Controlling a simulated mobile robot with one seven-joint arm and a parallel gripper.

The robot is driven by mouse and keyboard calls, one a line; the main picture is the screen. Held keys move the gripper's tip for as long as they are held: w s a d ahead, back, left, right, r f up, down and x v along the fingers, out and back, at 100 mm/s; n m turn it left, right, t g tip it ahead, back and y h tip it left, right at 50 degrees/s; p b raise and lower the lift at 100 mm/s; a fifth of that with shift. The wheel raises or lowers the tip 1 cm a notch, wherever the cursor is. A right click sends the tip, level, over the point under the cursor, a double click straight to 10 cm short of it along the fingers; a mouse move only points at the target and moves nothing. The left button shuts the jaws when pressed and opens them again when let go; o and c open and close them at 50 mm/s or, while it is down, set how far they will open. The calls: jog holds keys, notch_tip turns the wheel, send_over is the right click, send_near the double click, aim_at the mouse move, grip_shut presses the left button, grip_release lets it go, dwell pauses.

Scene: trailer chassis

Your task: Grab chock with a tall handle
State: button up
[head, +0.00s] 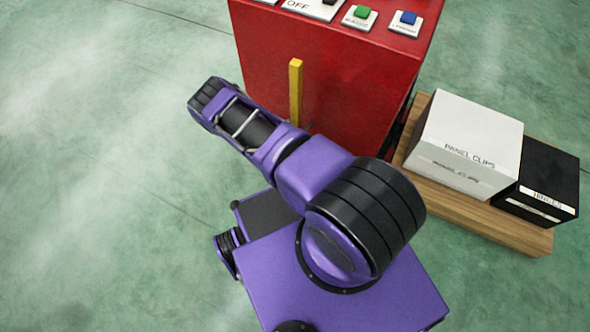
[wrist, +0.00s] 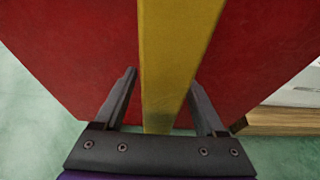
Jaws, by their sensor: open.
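The tall yellow handle (head: 295,92) stands upright in front of the red cabinet in the head view. The chock body at its foot is hidden behind my arm. In the wrist view the handle (wrist: 168,60) is a wide yellow bar running down the middle, narrowing toward the bottom. My gripper (wrist: 162,80) is open, with one dark finger on each side of the handle in the picture. How deep the handle sits between the fingers is hard to tell. The fingers are hidden in the head view.
A red cabinet (head: 335,90) with buttons on top stands right behind the handle. To its right, a wooden board (head: 480,222) carries a white panel clips box (head: 465,140) and a black hinges box (head: 545,180). Green floor (head: 90,180) on the left is clear.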

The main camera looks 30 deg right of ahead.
grip_shut()
jog(key=shift+r, duration=0.1)
dwell(1.2)
